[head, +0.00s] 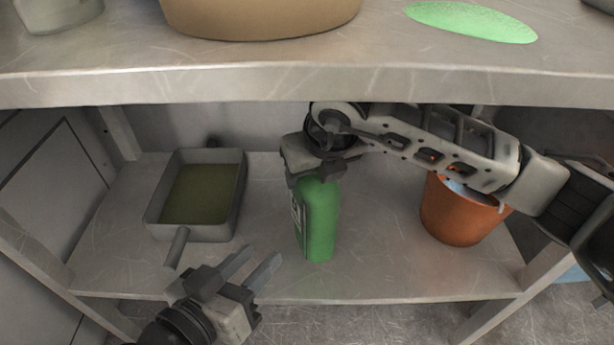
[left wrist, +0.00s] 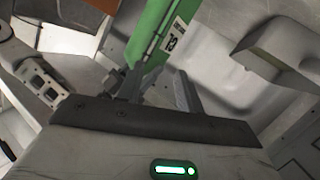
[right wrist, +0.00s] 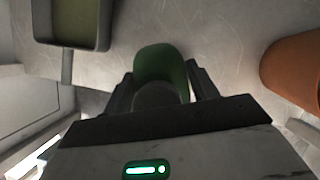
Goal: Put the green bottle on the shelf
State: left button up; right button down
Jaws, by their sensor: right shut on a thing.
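The green bottle (head: 318,228) is upright, just over or on the lower shelf (head: 270,278); I cannot tell whether its base touches. Its label faces left in the head view. My right gripper (head: 316,174) comes down from above and is shut on the bottle's top. In the right wrist view the bottle (right wrist: 160,62) sits between the fingers. My left gripper (head: 262,258) is open and empty at the lower front, left of the bottle and apart from it. The bottle (left wrist: 162,30) also shows beyond its fingers in the left wrist view.
A grey pan (head: 238,190) with a handle stands left on the lower shelf, an orange bucket (head: 455,220) right. The upper shelf (head: 300,84) overhangs close above my right arm. It holds a tan container (head: 260,22) and a green disc (head: 472,22).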

jog(key=w, duration=0.1)
jog(key=w+a, duration=0.1)
jog(key=shift+w+r, duration=0.1)
jog(key=shift+w, duration=0.25)
pick_arm(q)
jog(key=shift+w+d+r+n+t+h+b, duration=0.1)
jog(key=shift+d+r+n+t+h+b, duration=0.3)
jog(key=shift+b, duration=0.35)
pick_arm(e)
jog(key=shift+f, duration=1.8)
jog(key=c, duration=0.9)
grip_release()
jog(key=shift+f, duration=0.25)
jog(key=o, duration=0.5)
jog(key=shift+r, duration=0.1)
jog(key=shift+c, duration=0.2)
pick_arm(q)
jog(key=shift+a, duration=0.1)
